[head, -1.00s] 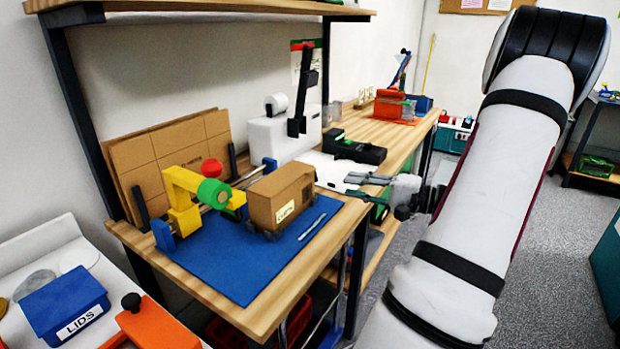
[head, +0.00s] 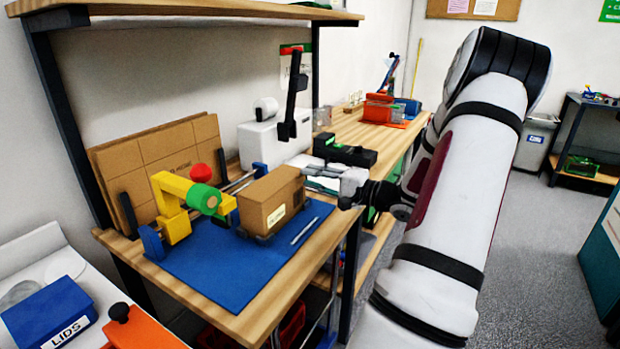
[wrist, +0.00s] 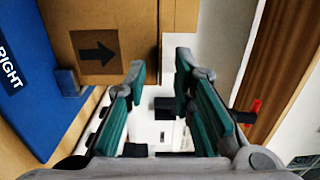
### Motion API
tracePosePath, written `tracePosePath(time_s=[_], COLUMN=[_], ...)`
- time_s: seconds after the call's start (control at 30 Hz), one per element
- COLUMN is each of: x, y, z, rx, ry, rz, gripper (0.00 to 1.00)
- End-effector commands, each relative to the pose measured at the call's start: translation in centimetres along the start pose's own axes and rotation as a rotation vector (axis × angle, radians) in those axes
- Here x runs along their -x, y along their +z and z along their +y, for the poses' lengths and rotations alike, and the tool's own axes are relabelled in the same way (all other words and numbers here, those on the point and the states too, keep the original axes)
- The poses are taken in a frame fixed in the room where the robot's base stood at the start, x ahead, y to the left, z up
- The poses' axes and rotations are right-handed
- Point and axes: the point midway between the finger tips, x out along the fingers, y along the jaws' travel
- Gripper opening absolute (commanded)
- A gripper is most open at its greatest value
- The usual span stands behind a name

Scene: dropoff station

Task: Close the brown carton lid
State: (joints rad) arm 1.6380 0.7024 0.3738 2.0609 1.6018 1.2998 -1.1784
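The brown carton (head: 258,212) sits on the blue mat (head: 215,270), with a white label on its front side. From the head view I cannot tell whether its lid is fully down. In the wrist view the carton (wrist: 80,15) shows at the upper left with a black arrow label, and a narrow brown strip (wrist: 180,20) stands at its right edge, perhaps a flap. My gripper (wrist: 160,65) is open and empty, its teal fingers just short of the carton's edge.
A thin light tool (head: 304,230) lies on the mat. Flat cardboard sheets (head: 150,165) lean behind. A black device (head: 344,152) stands on the bench beyond my gripper. A blue LIDS box (head: 45,312) is lower left.

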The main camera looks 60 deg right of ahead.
Motion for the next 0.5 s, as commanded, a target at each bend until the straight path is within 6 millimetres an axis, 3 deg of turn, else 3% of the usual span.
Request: tracePosePath(time_s=[0.17, 0.43, 0.5], x=[-1.06, -1.16, -1.15], y=[-0.02, -0.02, -0.02], z=[0.02, 0.01, 0.01], rx=[0.0, 0.0, 0.0], ry=[0.001, 0.001, 0.001], rz=[0.001, 0.001, 0.001], gripper=[0.23, 0.23, 0.1])
